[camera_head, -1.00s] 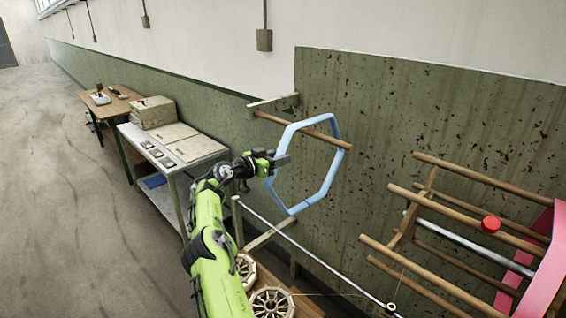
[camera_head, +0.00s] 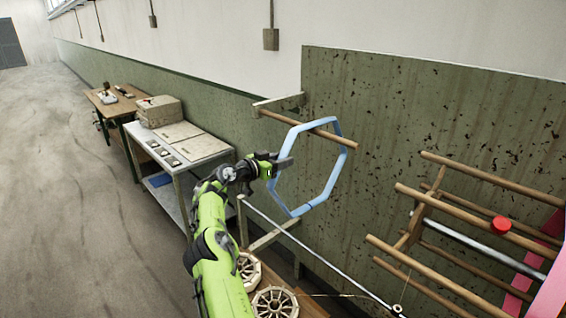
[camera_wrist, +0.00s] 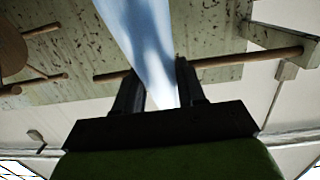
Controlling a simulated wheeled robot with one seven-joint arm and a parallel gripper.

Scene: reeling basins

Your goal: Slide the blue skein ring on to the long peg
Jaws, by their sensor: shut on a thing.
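The blue skein ring (camera_head: 283,202) is a light blue six-sided hoop, held upright in front of the green wall panel. My gripper (camera_head: 282,164) is shut on its left side. In the wrist view, the gripper (camera_wrist: 158,80) has a pale blue bar of the ring (camera_wrist: 138,30) between its fingers. The long wooden peg (camera_head: 322,134) juts from a bracket on the wall. It passes behind the ring's upper left side and in front of its right side, so it appears to run through the ring. Its free tip shows just beyond the ring. In the wrist view, the peg (camera_wrist: 235,60) crosses behind the bar.
A wooden reel frame (camera_head: 450,215) with several bars and a red knob (camera_head: 501,225) stands at the right. Spoked wooden wheels (camera_head: 275,303) lie below my arm. A metal bench (camera_head: 205,147) and a brown table (camera_head: 108,108) line the wall at left.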

